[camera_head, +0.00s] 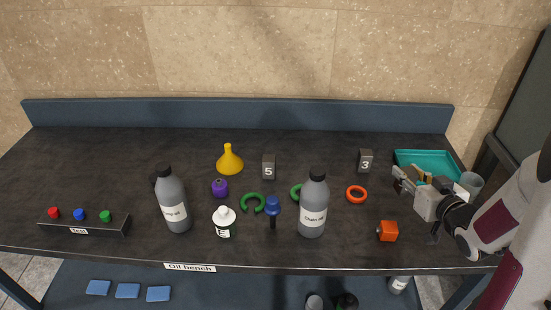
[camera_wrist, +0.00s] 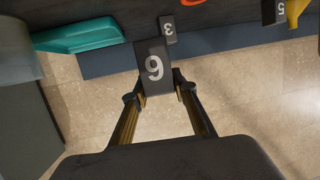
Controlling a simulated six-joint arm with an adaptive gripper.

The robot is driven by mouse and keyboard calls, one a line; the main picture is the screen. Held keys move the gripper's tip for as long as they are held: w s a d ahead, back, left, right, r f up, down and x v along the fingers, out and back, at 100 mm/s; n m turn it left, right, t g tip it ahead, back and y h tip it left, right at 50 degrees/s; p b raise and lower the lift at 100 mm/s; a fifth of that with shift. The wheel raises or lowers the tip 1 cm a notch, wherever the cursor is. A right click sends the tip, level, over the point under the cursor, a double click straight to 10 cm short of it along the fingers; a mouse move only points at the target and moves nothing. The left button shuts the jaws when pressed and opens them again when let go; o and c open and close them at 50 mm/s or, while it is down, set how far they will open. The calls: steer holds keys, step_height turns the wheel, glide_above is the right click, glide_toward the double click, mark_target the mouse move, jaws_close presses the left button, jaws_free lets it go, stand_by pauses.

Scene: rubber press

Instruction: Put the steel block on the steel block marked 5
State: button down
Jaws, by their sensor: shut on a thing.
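My gripper (camera_wrist: 158,93) is shut on a dark steel block (camera_wrist: 153,72) and holds it between the fingertips. In the head view my gripper (camera_head: 415,180) is at the right, in front of the teal tray, and the held block is not clear there. The steel block marked 5 (camera_head: 268,167) stands upright at the back middle of the bench, well left of my gripper. It also shows in the wrist view (camera_wrist: 274,12) at the top right.
A block marked 3 (camera_head: 365,161) stands between the 5 block and my gripper. A yellow funnel (camera_head: 229,161) is left of the 5 block. Green rings (camera_head: 252,202), a blue-topped tool (camera_head: 272,208) and a tall grey bottle (camera_head: 313,208) are in front. The teal tray (camera_head: 440,157) is at right.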

steer(key=w+a+r+n+g+y, duration=0.3)
steer(key=w+a+n, duration=0.1)
steer(key=a, duration=0.8)
steer(key=w+a+r+n+g+y, duration=0.3)
steer(key=w+a+y, duration=0.1)
steer(key=a, duration=0.8)
steer(key=w+a+r+n+g+y, duration=0.3)
steer(key=w+a+n+y, duration=0.1)
steer(key=a, duration=0.8)
steer(key=shift+w+n, duration=0.3)
steer(key=shift+w, duration=0.5)
steer(key=shift+a, duration=0.1)
glide_above(269, 158)
step_height(269, 158, down, 6)
steer(key=shift+f, duration=0.15)
steer(key=shift+f, duration=1.85)
steer(key=shift+f, duration=0.1)
